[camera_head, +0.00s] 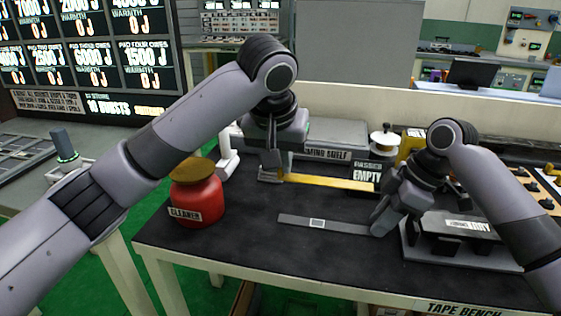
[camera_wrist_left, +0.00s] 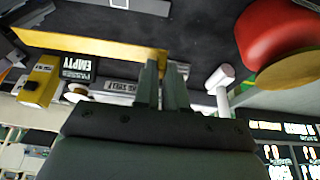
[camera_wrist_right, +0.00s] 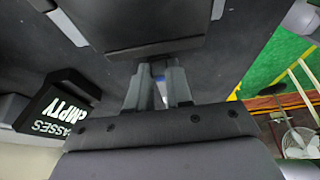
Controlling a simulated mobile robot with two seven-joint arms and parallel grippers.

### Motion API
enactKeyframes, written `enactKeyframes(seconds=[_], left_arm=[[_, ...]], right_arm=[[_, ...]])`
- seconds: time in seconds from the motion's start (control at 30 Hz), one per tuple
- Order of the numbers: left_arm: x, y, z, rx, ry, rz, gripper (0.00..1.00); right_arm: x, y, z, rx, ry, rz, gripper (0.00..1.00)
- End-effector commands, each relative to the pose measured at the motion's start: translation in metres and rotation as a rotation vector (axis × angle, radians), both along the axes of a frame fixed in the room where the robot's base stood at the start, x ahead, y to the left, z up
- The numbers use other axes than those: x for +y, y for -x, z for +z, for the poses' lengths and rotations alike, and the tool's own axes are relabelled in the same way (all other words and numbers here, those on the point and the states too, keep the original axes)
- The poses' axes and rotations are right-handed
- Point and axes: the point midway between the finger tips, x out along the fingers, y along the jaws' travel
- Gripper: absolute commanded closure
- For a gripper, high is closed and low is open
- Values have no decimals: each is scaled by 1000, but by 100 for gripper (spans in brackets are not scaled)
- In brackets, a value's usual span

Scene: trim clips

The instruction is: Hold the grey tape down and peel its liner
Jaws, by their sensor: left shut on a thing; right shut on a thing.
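The grey tape (camera_head: 335,225) lies flat on the dark bench mat, with a small pale square on it. It also shows at the top of the left wrist view (camera_wrist_left: 140,5). My right gripper (camera_head: 378,226) is shut at the tape's right end, low over the mat; its fingers hide that end. In the right wrist view its fingertips (camera_wrist_right: 156,72) are close together with a small pale bit between them. A yellow strip (camera_head: 330,182) lies behind the tape. My left gripper (camera_head: 272,170) is shut at the strip's left end, also seen in the left wrist view (camera_wrist_left: 90,45). I see no separate liner.
A red cleaner jar (camera_head: 197,198) stands at the left. A black box marked EMPTY (camera_head: 367,174), a white spool (camera_head: 384,138) and a grey shelf block (camera_head: 335,138) are at the back. A grey stand (camera_head: 460,256) is at the right. The front-left mat is clear.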

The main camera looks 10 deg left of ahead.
Motion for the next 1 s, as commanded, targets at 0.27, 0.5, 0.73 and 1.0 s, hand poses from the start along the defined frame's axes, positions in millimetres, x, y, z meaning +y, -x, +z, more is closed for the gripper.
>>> enactKeyframes(seconds=[0.27,0.5,0.73,1.0], left_arm=[[0,0,11,0,-1,1,100],[0,0,24,-1,0,1,100],[0,0,35,-1,0,0,100],[0,0,48,0,0,2,100]], right_arm=[[0,0,-1,1,1,-1,100],[0,0,-1,1,1,-1,100],[0,0,-1,1,1,-1,100],[0,0,-1,1,1,-1,100]])
